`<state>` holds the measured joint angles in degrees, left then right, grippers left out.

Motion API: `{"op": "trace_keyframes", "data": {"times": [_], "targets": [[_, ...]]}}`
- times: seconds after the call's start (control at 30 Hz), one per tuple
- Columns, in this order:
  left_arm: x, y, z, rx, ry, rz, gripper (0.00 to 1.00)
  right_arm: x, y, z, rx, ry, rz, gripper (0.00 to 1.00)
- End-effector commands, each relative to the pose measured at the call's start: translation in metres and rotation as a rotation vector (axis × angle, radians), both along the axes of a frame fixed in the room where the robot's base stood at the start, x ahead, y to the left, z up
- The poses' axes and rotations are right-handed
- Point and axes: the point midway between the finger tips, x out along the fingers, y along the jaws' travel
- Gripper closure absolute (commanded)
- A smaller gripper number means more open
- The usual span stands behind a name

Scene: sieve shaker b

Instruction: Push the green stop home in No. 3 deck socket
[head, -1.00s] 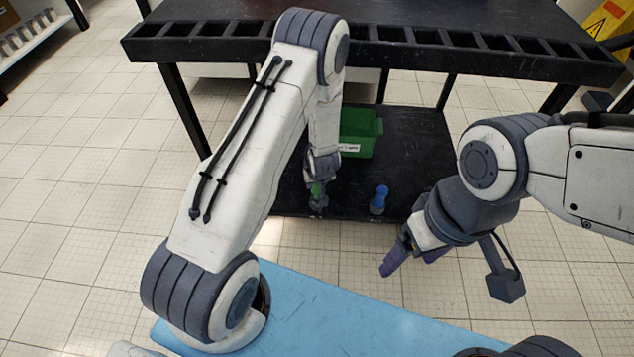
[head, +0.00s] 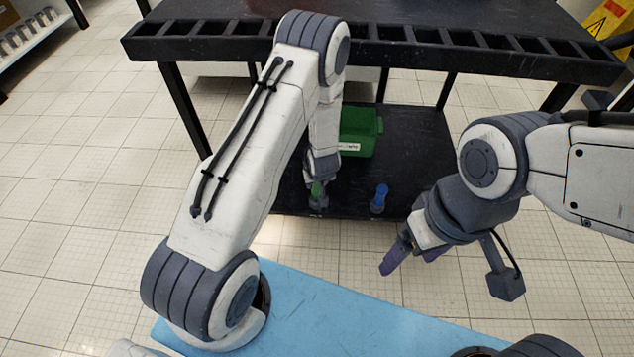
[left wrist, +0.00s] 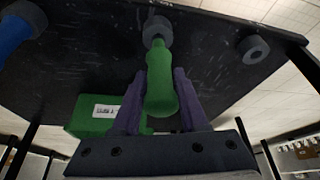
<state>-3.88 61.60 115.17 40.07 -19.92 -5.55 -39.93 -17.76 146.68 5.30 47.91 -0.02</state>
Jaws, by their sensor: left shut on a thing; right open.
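The green stop (left wrist: 161,88) is bottle-shaped and sits between the purple fingers of my left gripper (left wrist: 160,74), which is shut on it. The stop also shows small in the head view (head: 316,188). Its narrow end meets a grey ring socket (left wrist: 156,28) on the black lower deck (head: 420,160); I cannot tell how deep it sits. No number is readable on the socket. A second grey ring socket (left wrist: 253,48), empty, shows to the right in the left wrist view. My right gripper (head: 408,262) is open and empty, out over the floor.
A blue stop (head: 380,197) stands on the deck right of the green one and also shows in the left wrist view (left wrist: 14,36). A green bin (head: 360,132) with a white label is behind. The slotted black upper table (head: 400,12) overhangs the lower deck.

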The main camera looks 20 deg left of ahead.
Motion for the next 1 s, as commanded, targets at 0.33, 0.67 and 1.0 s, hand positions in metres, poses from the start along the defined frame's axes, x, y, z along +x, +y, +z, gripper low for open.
{"op": "trace_keyframes", "data": {"times": [0.33,0.67,1.0], "targets": [[0.0,0.0,-0.01,0.0,-0.001,0.001,1.0,0.0,0.0,-0.007,0.0,0.0,0.0,0.22],[0.0,0.0,-0.018,0.0,0.0,0.001,1.0,0.0,0.0,-0.012,0.0,0.0,0.0,0.22],[0.0,0.0,-0.027,0.0,0.0,0.0,1.0,0.0,0.0,-0.017,0.0,0.0,0.0,0.22]]}}
